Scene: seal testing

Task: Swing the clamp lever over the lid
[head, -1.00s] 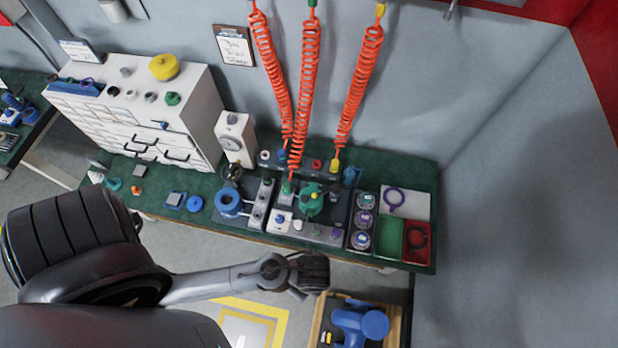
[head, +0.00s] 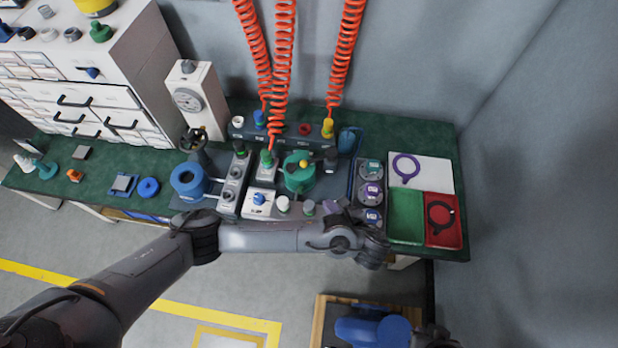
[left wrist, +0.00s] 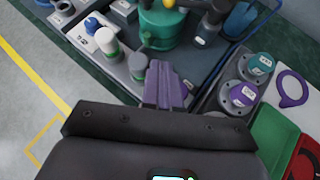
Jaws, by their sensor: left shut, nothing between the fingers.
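The green pot (head: 297,183) stands on the bench fixture with a yellow knob (head: 304,163) on top. In the left wrist view the green pot (left wrist: 165,28) is at the top, partly cut off. A dark lever-like part (left wrist: 207,26) sits at its right side; I cannot tell whether it is swung over the lid. My left gripper (head: 343,211) is in front and to the right of the pot, over the fixture's front edge. Its purple-grey fingers (left wrist: 168,86) are shut and empty, apart from the pot. My right gripper is not identifiable.
A blue ring part (head: 187,181) and a white block with a blue knob (head: 259,203) stand left of the pot. Round jars (head: 370,194), a green tray (head: 406,215) and a red tray (head: 443,232) are to the right. Red coiled hoses (head: 344,60) hang behind.

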